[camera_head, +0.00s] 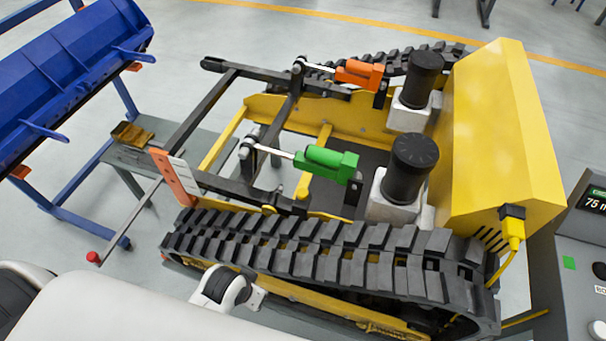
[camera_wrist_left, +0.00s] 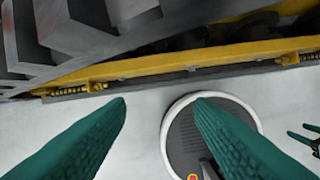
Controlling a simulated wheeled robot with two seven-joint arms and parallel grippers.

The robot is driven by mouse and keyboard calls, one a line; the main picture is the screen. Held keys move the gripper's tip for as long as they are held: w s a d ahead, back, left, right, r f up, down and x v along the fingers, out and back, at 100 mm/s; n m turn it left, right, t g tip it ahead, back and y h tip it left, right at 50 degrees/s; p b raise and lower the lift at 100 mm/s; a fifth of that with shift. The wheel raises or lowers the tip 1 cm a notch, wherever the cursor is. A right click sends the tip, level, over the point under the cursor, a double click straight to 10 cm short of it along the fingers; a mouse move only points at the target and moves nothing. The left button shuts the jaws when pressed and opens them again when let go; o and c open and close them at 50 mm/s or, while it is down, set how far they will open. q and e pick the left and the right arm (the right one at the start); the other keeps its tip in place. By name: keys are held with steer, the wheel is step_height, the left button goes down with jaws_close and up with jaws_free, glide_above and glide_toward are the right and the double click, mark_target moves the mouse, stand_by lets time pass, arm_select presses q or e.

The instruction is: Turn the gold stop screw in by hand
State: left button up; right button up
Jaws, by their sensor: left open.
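Two small gold threaded parts with springs sit along the yellow lower frame in the left wrist view: one gold screw (camera_wrist_left: 97,87) at the left, another gold screw (camera_wrist_left: 289,59) at the right. I cannot tell which is the stop screw. My left gripper (camera_wrist_left: 160,103) is open, its two teal fingers apart and empty, below the frame and touching neither screw. In the head view it is hidden; only my white arm shows beside the near track. My right gripper (camera_wrist_left: 296,130) shows small at the right edge of the left wrist view, its teal fingers apart.
The tracked carrier's near black track (camera_head: 320,255) overhangs the frame. A lever with an orange-white plate (camera_head: 174,177) and a rod with a red knob (camera_head: 93,257) stick out at left. A grey control box (camera_head: 570,300) stands at right.

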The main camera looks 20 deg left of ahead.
arm_select(q)
step_height(320, 180, up, 19)
steer(key=d+h+p, duration=0.1)
steer(key=d+p, duration=0.1)
steer(key=p, duration=0.3)
steer(key=w+d+m+h, duration=0.1)
steer(key=w+d, duration=0.2)
steer(key=d, duration=0.1)
steer(key=w+d+h, duration=0.1)
steer(key=w+d, duration=0.3)
steer(key=d, duration=0.1)
steer(key=w+d+r+m+h, duration=0.1)
steer(key=w+d, duration=0.2)
steer(key=d, duration=0.2)
steer(key=shift+w+m+g, duration=0.3)
steer(key=shift+w+g, duration=0.1)
steer(key=w+a+g+y, duration=0.1)
steer(key=w+y, duration=0.1)
steer(key=w, duration=0.4)
step_height(320, 180, up, 3)
steer(key=n+g+y, duration=0.1)
steer(key=n+y, duration=0.1)
steer(key=n, duration=0.3)
glide_above(303, 192)
step_height(303, 192, down, 12)
steer(key=shift+r+p, duration=0.25)
steer(key=shift+p, duration=0.6)
steer(key=c, duration=1)
